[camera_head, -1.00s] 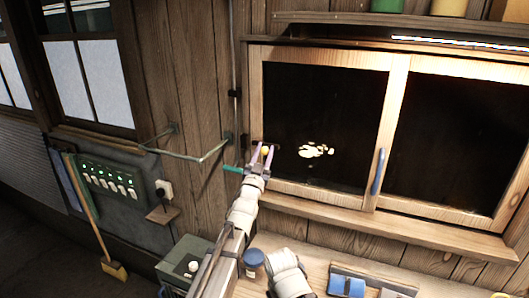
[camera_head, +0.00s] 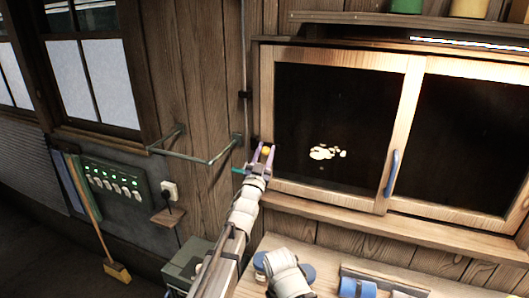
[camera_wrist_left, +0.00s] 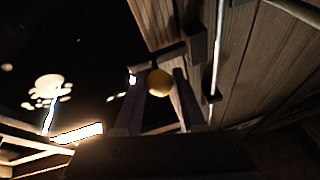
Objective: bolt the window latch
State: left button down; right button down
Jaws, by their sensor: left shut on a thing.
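The wooden window (camera_head: 395,120) has two dark panes and a blue upright handle (camera_head: 391,173). My left gripper (camera_head: 264,154) is at its left frame post, with purple fingers pointing up. It is shut on a round yellow knob (camera_head: 266,151), which appears to be the latch's knob. The left wrist view shows the knob (camera_wrist_left: 159,83) between the fingertips, in front of a dark bar (camera_wrist_left: 158,58). A teal bar end (camera_head: 238,170) shows left of the gripper. The latch's seat is hidden. My right gripper's fingers do not show.
A metal rail (camera_head: 195,156) sticks out from the wall to the left. A switch panel (camera_head: 115,184) and a broom (camera_head: 116,270) are farther left. A bench (camera_head: 325,262) below holds blue items (camera_head: 357,288). A shelf (camera_head: 400,27) runs above the window.

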pick_arm(q)
jog(key=c, duration=0.9)
grip_release()
jog(key=shift+w+a, duration=0.1)
jog(key=shift+a, duration=0.05)
jog(key=shift+o, duration=1.4)
jog(key=shift+a, duration=0.2)
jog(key=shift+o, duration=0.5)
jog(key=shift+d, duration=0.15)
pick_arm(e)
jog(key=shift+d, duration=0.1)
pick_arm(q)
jog(key=b+v, duration=0.3)
jog(key=v, duration=0.4)
jog(key=shift+s, duration=0.4)
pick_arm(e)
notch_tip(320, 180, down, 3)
pick_arm(q)
jog(key=shift+f, duration=0.1)
